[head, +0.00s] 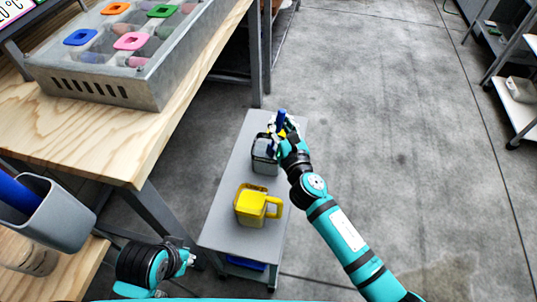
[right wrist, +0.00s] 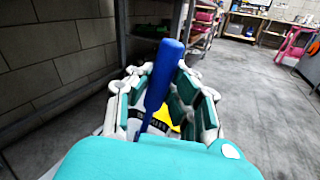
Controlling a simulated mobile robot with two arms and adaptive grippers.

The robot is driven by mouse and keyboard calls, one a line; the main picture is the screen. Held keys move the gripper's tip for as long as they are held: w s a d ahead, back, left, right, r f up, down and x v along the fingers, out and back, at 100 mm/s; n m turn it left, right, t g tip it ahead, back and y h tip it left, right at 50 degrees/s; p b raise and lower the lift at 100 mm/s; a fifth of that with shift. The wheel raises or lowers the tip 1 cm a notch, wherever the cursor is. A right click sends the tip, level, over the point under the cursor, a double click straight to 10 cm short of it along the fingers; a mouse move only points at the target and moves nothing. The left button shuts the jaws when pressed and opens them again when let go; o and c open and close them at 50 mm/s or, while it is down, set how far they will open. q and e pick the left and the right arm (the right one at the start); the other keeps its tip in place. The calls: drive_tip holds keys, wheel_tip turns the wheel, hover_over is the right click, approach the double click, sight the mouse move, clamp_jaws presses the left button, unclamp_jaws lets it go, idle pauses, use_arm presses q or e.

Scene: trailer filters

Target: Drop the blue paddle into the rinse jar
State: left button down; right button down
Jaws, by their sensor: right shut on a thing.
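The blue paddle (head: 281,117) stands nearly upright in my right gripper (head: 284,132), which is shut on it. In the right wrist view the paddle (right wrist: 161,80) rises between the two fingers (right wrist: 165,100). A grey, see-through jar (head: 264,158), which seems to be the rinse jar, stands on the narrow grey cart, just below and left of the gripper. The gripper and paddle partly cover its top. I cannot tell whether the paddle's lower end is inside it. My left gripper (head: 184,259) is low at the left, with its fingers too small to read.
A yellow mug-like jug (head: 256,206) stands on the cart (head: 222,224) nearer me. At left, a wooden bench (head: 95,140) carries a metal tray (head: 105,85) with coloured square tops. A grey bin (head: 62,222) holds a blue object. The floor right of the cart is clear.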

drive_tip(key=c, duration=1.2)
unclamp_jaws()
drive_tip(key=v, duration=0.8)
